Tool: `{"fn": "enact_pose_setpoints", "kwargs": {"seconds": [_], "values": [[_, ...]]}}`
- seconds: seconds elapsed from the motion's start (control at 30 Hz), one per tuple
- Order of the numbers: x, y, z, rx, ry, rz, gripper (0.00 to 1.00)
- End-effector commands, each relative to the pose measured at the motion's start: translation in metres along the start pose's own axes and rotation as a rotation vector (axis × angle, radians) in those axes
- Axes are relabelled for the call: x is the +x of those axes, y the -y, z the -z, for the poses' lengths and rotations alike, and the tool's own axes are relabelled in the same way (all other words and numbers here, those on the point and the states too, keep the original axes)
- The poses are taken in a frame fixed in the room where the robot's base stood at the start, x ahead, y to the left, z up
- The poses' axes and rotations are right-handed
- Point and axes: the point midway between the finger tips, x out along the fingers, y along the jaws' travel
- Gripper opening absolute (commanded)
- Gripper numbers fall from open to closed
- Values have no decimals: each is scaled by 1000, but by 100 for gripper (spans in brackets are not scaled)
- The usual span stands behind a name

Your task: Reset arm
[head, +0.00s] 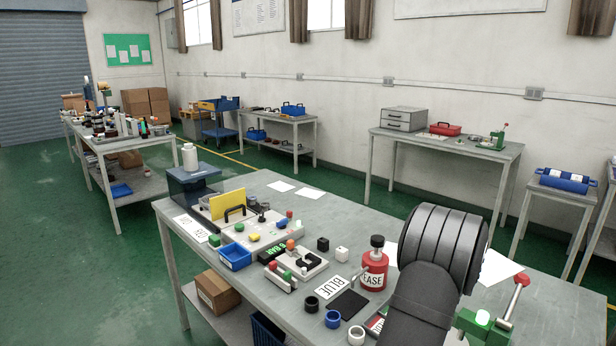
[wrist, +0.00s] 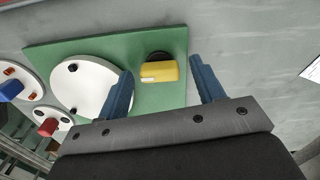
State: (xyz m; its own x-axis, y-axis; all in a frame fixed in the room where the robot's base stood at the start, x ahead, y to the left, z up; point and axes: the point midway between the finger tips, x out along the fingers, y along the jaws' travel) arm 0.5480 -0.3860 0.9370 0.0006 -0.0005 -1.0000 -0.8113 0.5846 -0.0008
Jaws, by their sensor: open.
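My gripper (wrist: 160,65) is open in the wrist view, its two blue fingers spread apart with no object held. In the picture, a yellow block (wrist: 158,72) with a white label lies between the fingers; I cannot tell how far below them it is. It has a dark round part behind it and sits at a green plate (wrist: 60,52). A large white disc (wrist: 88,82) lies on the plate to the left. In the head view my dark arm rises at the right front of the grey table (head: 350,240), and my gripper is not visible there.
A red bottle (head: 374,272) stands just left of my arm. A green fixture with a red-knobbed lever (head: 515,295) is to its right. The table's far middle is mostly clear.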

Motion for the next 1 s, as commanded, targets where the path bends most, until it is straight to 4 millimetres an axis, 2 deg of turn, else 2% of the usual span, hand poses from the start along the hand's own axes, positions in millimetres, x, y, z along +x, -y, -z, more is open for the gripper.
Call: {"fn": "enact_pose_setpoints", "kwargs": {"seconds": [1.0], "values": [[0, 0, 0, -835, 0, -1, 62]]}}
